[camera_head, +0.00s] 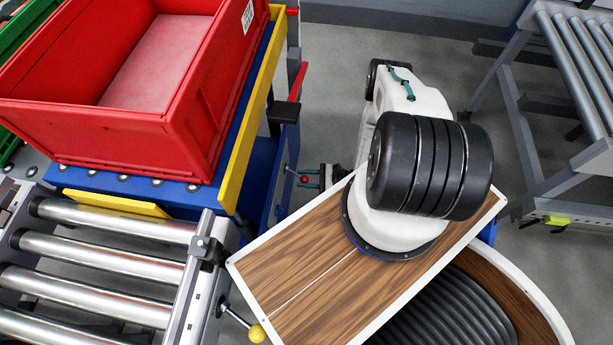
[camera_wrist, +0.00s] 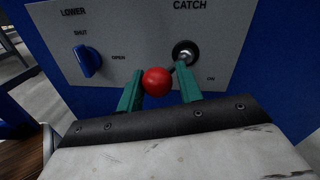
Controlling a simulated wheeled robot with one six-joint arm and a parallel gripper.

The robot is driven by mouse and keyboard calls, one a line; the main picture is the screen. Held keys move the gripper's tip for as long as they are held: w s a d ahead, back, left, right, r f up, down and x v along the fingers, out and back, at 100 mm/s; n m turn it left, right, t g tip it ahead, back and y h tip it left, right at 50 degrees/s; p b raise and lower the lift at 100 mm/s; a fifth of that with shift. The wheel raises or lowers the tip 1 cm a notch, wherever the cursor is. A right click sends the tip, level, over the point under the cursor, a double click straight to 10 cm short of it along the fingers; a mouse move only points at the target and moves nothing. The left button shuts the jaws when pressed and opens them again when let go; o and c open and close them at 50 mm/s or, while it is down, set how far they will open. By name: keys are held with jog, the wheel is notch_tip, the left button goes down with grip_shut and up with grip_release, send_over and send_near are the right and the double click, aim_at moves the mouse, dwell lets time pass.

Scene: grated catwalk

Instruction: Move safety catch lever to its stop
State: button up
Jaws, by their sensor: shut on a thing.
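The safety catch lever has a red ball knob (camera_wrist: 156,82) and a short dark shaft. The shaft runs from a round metal pivot (camera_wrist: 186,52) down and left to the ball. The panel (camera_wrist: 225,75) reads "CATCH" above the pivot and a small "ON" at its lower right. My gripper (camera_wrist: 160,70) is shut on the lever, its green fingers either side of the ball. In the head view the red ball (camera_head: 304,179) shows small at my gripper (camera_head: 308,179), beside the blue frame. The far side of the ball is hidden.
A blue knob (camera_wrist: 88,61) sits left of the catch, with "LOWER", "SHUT" and "OPEN" labels. A red crate (camera_head: 140,115) stands on the blue and yellow frame (camera_head: 262,100). A roller conveyor (camera_head: 100,255) and a yellow-ended lever (camera_head: 256,333) are close to my base.

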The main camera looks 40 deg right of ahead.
jog(key=shift+s+a, duration=0.2)
jog(key=shift+a, duration=0.15)
jog(key=o, duration=0.8)
jog(key=shift+w, duration=0.1)
jog(key=shift+d, duration=0.25)
jog(key=shift+d, duration=0.15)
jog(key=v, duration=0.7)
jog(key=shift+d, duration=0.15)
